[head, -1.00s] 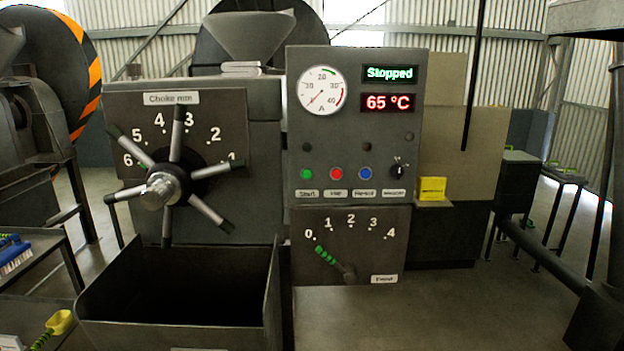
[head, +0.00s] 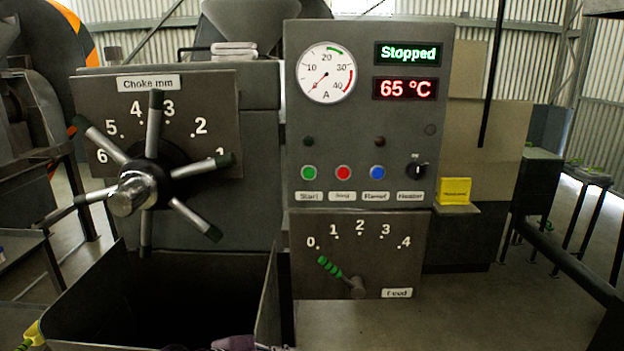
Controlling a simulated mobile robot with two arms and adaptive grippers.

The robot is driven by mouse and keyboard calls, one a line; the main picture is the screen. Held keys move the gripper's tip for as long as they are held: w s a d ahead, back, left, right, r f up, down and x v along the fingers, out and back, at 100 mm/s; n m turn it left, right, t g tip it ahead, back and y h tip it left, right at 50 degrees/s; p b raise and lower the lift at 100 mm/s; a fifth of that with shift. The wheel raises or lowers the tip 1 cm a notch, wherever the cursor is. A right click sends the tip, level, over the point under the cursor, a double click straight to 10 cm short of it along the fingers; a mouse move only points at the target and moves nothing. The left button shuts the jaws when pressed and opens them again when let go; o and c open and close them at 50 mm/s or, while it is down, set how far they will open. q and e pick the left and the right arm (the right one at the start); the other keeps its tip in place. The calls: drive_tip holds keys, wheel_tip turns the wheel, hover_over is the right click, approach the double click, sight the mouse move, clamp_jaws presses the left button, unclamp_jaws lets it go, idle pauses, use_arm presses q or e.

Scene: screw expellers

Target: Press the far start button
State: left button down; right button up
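The green start button (head: 308,172) sits on the grey control panel (head: 300,120), at the left end of a row, above a label (head: 309,196) reading Start. A red button (head: 343,172) and a blue button (head: 377,172) are to its right, then a black heater knob (head: 416,167). The display (head: 408,54) reads Stopped in green, and the one below it (head: 405,89) reads 65 °C in red. Neither of my grippers can be made out in the head view.
Left of the panel a spoked choke handwheel (head: 140,188) sticks out above an open dark bin (head: 262,300). Below the buttons is a feed lever (head: 340,275) with a green grip. A yellow block (head: 454,190) rests on a ledge at right. Floor is clear at the lower right.

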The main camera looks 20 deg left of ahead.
use_arm(q)
drive_tip(key=w+a+r+m+t+h, duration=0.1)
drive_tip(key=w+a+r+m+t, duration=0.1)
drive_tip(key=r, duration=0.8)
drive_tip(key=w+a+r+m+t+h, duration=0.1)
drive_tip(key=w+a+r+m+t, duration=0.1)
drive_tip(key=r, duration=0.9)
drive_tip(key=w+a+r+m+t+h, duration=0.1)
drive_tip(key=w+a+r+m+t, duration=0.1)
drive_tip(key=w+r, duration=0.4)
wheel_tip(320, 180, up, 5)
drive_tip(key=a+m, duration=0.1)
drive_tip(key=m, duration=0.1)
drive_tip(key=shift+a+m+h, duration=0.2)
drive_tip(key=shift+m+h, duration=0.1)
drive_tip(key=shift+m, duration=0.1)
drive_tip(key=shift+w+f, duration=0.1)
drive_tip(key=shift+f, duration=0.05)
drive_tip(key=p, duration=0.6)
approach(314, 174)
drive_tip(key=w+d, duration=0.3)
drive_tip(key=d, duration=0.1)
drive_tip(key=shift+w+a, duration=0.6)
drive_tip(key=shift+w, duration=0.4)
